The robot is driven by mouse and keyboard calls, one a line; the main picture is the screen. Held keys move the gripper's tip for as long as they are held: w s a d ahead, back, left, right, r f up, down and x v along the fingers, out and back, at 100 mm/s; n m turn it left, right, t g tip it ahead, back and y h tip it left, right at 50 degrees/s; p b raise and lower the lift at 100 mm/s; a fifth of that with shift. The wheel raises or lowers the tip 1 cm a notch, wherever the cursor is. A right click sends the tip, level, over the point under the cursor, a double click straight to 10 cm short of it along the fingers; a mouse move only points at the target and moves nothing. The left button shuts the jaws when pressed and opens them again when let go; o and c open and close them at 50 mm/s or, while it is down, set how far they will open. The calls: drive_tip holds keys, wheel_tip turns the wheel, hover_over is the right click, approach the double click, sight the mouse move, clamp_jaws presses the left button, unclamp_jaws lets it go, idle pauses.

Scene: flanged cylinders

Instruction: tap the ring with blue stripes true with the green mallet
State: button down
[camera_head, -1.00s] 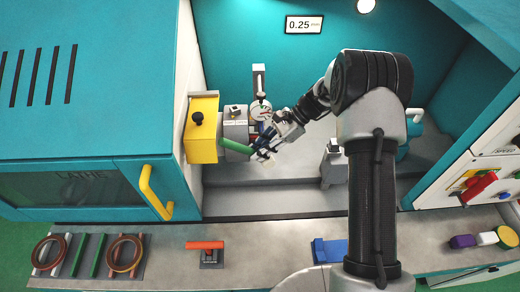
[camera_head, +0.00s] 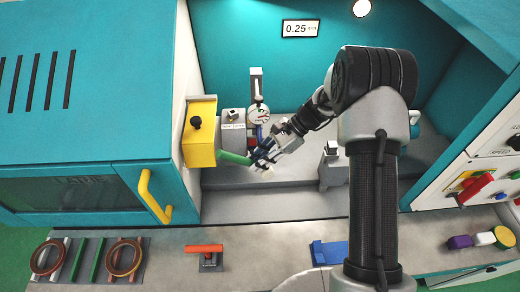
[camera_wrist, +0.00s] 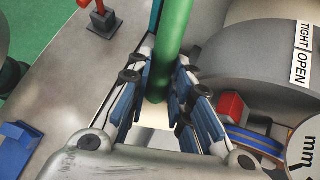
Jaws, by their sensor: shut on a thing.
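My gripper (camera_head: 262,158) is inside the teal machine, below the dial gauge. A pale block (camera_wrist: 150,118), perhaps the mallet's head, shows between and beyond the fingers in the wrist view. A blue-striped curved part (camera_wrist: 255,143), which looks like the ring with blue stripes, is right of the fingers, apart from them. Most of it is hidden. I cannot tell whether it sits true.
The dial gauge (camera_head: 259,114) is close behind my gripper. The yellow box (camera_head: 200,140) and grey chuck (camera_head: 233,130) are at left. A grey post (camera_head: 332,165) stands at right. Brown rings (camera_head: 124,258), an orange-handled tool (camera_head: 205,248) and a blue block (camera_head: 328,252) are on the front bench.

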drive_tip(key=shift+s, duration=2)
drive_tip(key=shift+s, duration=0.1)
